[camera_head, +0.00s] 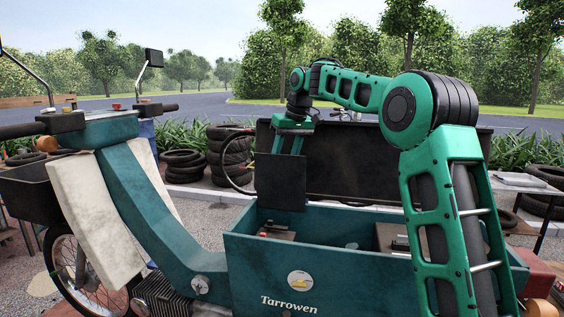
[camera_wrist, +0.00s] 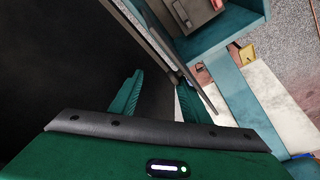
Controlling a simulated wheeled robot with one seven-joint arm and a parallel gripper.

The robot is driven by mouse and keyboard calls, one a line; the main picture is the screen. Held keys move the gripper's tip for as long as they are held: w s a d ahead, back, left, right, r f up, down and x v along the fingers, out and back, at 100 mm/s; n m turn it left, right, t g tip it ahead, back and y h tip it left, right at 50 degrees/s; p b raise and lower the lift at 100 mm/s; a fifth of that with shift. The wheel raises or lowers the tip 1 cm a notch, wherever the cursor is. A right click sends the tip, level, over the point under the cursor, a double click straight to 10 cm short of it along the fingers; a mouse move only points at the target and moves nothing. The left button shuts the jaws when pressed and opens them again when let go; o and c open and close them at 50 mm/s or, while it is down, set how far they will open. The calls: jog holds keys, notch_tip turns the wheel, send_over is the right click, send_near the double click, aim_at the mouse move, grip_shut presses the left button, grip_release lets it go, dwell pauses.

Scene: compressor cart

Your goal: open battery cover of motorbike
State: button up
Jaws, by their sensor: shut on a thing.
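The motorbike's teal cargo box (camera_head: 325,262) carries the name "Tarrowen" on its front side. A dark square panel, which looks like the battery cover (camera_head: 280,183), stands upright above the left part of the box. My gripper (camera_head: 290,148) is at its top edge, pointing down and shut on it. In the wrist view the two green fingers of my gripper (camera_wrist: 158,92) sit either side of dark panel material. A block with red on top, perhaps the battery (camera_head: 278,231), lies in the box, left of centre. The cover's lower edge and hinge are unclear.
The large dark box lid (camera_head: 370,165) stands open behind the cover. Another dark item (camera_head: 395,238) sits in the box, right of centre. The teal bike frame (camera_head: 140,205) and pale leg shield are to the left. Stacked tyres (camera_head: 229,160) stand behind.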

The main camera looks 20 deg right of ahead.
jog(key=shift+s+d+r, duration=0.1)
jog(key=shift+d, duration=0.1)
jog(key=v, duration=1)
jog(key=shift+a+r, duration=0.15)
jog(key=shift+r, duration=0.05)
